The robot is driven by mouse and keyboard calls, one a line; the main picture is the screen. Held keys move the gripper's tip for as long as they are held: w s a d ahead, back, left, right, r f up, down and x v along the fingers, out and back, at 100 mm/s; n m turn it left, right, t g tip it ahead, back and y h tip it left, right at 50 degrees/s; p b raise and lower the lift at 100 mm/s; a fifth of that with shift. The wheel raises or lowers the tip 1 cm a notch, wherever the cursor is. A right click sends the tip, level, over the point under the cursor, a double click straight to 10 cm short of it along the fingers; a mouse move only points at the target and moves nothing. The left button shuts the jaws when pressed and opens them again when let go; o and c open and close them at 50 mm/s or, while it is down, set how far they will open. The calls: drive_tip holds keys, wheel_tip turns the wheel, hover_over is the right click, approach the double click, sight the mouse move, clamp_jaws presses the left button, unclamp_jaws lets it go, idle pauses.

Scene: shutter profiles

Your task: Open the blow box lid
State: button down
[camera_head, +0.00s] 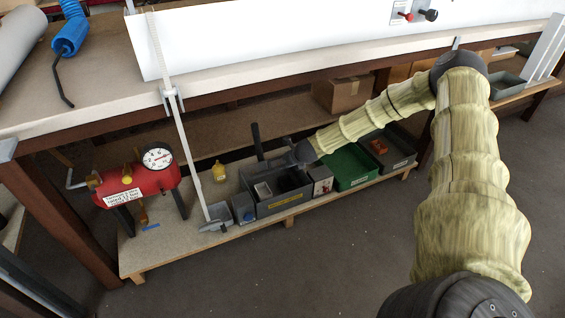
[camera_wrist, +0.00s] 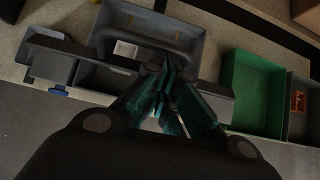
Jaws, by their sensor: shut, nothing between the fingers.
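The dark grey box (camera_head: 283,204) with a yellow label stands on the low shelf, its dark inside partly showing from above. A grey lid-like panel (camera_wrist: 190,30) stands raised at its back in the wrist view, with a darker bar across it. My gripper (camera_wrist: 165,76) is shut and empty, over the box and close to this panel. In the head view my gripper (camera_head: 283,160) is small and dark at the back of the box. I cannot tell whether the fingers touch the panel, and they hide part of the box.
A green bin (camera_head: 352,168) and a grey bin with a reddish item (camera_head: 380,148) stand to the right. The workbench (camera_head: 110,95) overhangs the shelf; the floor in front is clear.

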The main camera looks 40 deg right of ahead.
drive_tip(key=shift+w+d+r+p, duration=0.15)
drive_tip(key=shift+w+r+p, duration=0.25)
drive_tip(key=shift+w+r, duration=0.3)
drive_tip(key=shift+s, duration=0.1)
idle(0.8)
